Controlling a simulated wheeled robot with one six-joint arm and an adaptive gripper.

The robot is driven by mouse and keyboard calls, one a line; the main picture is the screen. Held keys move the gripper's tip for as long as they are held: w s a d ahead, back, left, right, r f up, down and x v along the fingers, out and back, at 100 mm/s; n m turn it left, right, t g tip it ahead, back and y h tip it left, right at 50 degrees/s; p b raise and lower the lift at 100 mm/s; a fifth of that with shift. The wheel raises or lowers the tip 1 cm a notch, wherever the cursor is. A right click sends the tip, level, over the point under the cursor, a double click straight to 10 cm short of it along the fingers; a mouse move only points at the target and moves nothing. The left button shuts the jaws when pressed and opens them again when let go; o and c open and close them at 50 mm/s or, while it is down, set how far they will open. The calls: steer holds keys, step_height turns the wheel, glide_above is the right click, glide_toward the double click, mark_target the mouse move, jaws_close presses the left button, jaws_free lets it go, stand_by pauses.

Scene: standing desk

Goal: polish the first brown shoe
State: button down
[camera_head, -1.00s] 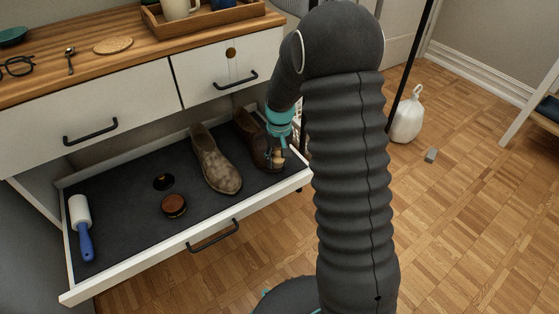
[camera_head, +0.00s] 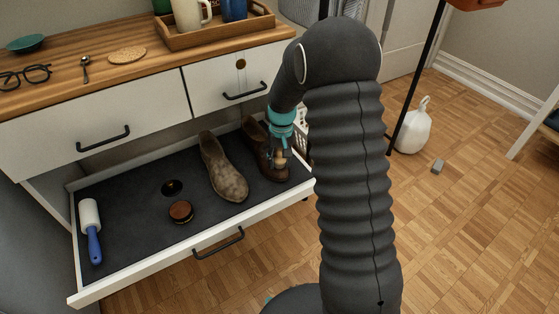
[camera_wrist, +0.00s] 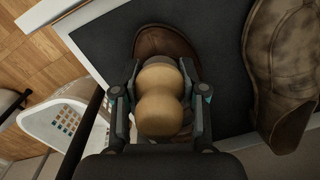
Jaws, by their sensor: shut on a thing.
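My gripper (camera_head: 280,157) is shut on a pale wooden knob (camera_wrist: 162,90) and holds it over the darker brown shoe (camera_head: 273,172). That shoe's rounded toe also shows in the wrist view (camera_wrist: 165,42), just beyond the knob. Whatever is under the knob is hidden, so I cannot tell whether it touches the shoe. A second brown shoe (camera_head: 225,172), paler and blotchy, lies to the left in the same open drawer (camera_head: 150,278). A round brown tin (camera_head: 181,211) and a small dark disc (camera_head: 172,187) lie further left.
A lint roller (camera_head: 92,230) with a blue handle lies at the drawer's left end. The worktop (camera_head: 120,75) and closed upper drawers stand above. A white basket (camera_wrist: 62,122) shows beside the drawer.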

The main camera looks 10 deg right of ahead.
mark_target(281, 149)
steer(key=shift+s+d+r+p, duration=0.1)
steer(key=shift+s+r+p, duration=0.1)
steer(key=shift+r+p, duration=0.8)
steer(key=shift+s+d+r+p, duration=0.15)
steer(key=shift+r+p, duration=0.25)
steer(key=shift+r, duration=1.1)
steer(key=shift+a, duration=0.1)
steer(key=shift+s+r+p, duration=0.15)
steer(key=shift+r+p, duration=0.35)
steer(key=shift+r, duration=0.3)
steer(key=shift+s+r+p, duration=0.15)
steer(key=shift+r+p, duration=0.35)
steer(key=shift+r, duration=0.25)
steer(key=shift+f, duration=0.1)
